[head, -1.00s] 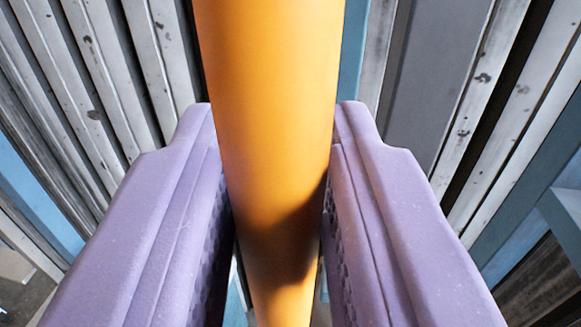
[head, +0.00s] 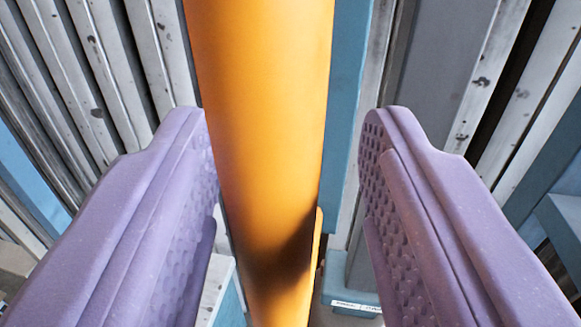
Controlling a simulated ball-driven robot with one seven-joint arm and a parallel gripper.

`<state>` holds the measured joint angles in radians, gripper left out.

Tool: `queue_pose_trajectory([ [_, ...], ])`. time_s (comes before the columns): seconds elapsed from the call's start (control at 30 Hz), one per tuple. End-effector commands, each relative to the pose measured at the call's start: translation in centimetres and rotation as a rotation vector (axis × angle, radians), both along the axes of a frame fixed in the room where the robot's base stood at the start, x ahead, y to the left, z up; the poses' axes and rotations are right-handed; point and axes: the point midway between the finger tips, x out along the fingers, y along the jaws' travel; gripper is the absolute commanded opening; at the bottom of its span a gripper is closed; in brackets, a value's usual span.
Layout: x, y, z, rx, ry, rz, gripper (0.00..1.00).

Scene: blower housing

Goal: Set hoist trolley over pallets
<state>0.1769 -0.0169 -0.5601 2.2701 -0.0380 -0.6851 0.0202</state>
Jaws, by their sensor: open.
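An orange bar (head: 262,120) runs from top to bottom through the middle of the head view, between the two purple fingers of my gripper (head: 290,115). My gripper is open. The bar lies close to the left finger, and a clear gap separates it from the right finger. A dark shadow falls across the bar's lower part. I cannot tell from this view which part of the hoist the bar is. No trolley or pallets can be made out for certain.
Grey-white worn metal slats (head: 85,75) fill the upper left behind the fingers. A grey panel (head: 445,70) and a blue upright (head: 345,90) stand to the right of the bar. A blue block with a white label (head: 352,297) shows low between the fingers.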

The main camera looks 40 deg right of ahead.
Motion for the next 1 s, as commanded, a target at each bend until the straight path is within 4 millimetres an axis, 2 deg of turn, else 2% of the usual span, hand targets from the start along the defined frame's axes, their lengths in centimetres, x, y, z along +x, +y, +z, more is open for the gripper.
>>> queue_pose_trajectory([
  [0.17, -1.6, 1.4, 0.2, 0.003, -0.003, 0.0, 0.46],
  [0.4, -4.9, 4.2, 0.2, 0.002, -0.001, -0.001, 0.46],
  [0.5, -5.7, 4.8, 0.1, 0.001, -0.002, -0.001, 0.46],
  [1.0, -5.7, 5.1, 0.2, 0.001, -0.001, 0.004, 0.46],
])
